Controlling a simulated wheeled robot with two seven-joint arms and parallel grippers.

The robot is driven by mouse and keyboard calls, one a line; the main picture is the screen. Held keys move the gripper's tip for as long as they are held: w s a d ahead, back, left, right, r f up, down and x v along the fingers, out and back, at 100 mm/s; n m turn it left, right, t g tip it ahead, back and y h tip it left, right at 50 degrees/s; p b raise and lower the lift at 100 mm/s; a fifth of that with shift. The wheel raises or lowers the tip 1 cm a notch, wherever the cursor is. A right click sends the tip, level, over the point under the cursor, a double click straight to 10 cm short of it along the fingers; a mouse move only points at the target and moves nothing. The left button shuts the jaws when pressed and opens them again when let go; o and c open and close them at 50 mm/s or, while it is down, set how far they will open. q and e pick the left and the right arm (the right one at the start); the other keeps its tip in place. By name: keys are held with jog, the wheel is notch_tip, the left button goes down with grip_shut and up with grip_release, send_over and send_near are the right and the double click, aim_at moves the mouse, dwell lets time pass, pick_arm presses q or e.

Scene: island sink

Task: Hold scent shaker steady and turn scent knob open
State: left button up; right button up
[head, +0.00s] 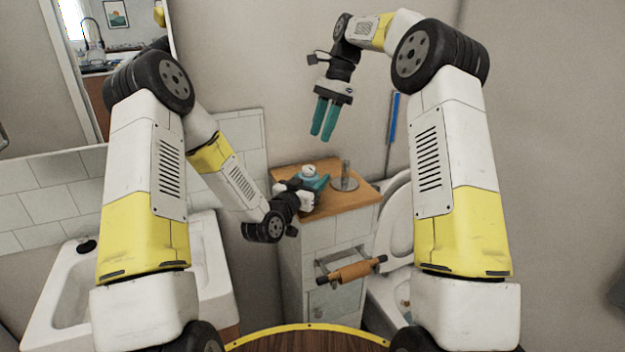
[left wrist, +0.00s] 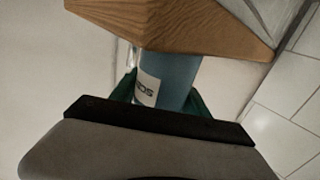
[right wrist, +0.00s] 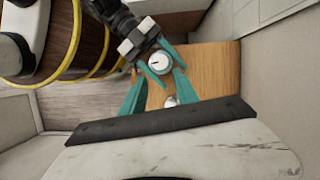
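The scent shaker (head: 309,171) stands on the wooden top of a small cabinet; its round white knob (right wrist: 158,62) faces up in the right wrist view. In the left wrist view its blue body with a white label (left wrist: 148,88) shows between the green fingers. My left gripper (head: 312,184) appears shut around the shaker's body, a finger on each side. My right gripper (head: 322,134) is open and empty, pointing down, well above the cabinet and apart from the shaker. In the right wrist view its fingers (right wrist: 156,104) have a clear gap between them.
A metal post on a round base (head: 345,178) stands on the wooden top (head: 350,197) right of the shaker. A paper-roll holder (head: 352,270) juts from the cabinet front. A toilet (head: 397,225) is at right, a sink (head: 75,285) at left. The air above the shaker is clear.

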pick_arm(q)
jog(key=c, duration=1)
pick_arm(e)
jog(key=shift+o, duration=0.4)
jog(key=o, duration=0.4)
jog(key=shift+w+d, duration=0.1)
jog(key=shift+c, duration=0.2)
jog(key=w+d+f+n+t+h, duration=0.2)
jog(key=w+d+f+t, duration=0.25)
jog(key=w+d, duration=0.5)
jog(key=w+d+f+n+t+h, duration=0.2)
jog(key=w+d+f+t, duration=0.2)
jog(key=w+d+t, duration=0.5)
jog(key=n+g+y, duration=1)
jog(key=n+y, duration=0.9)
jog(key=n, duration=0.6)
send_near(309, 171)
jog(key=w+a, duration=0.3)
jog(key=a, duration=1)
jog(key=shift+r, duration=0.25)
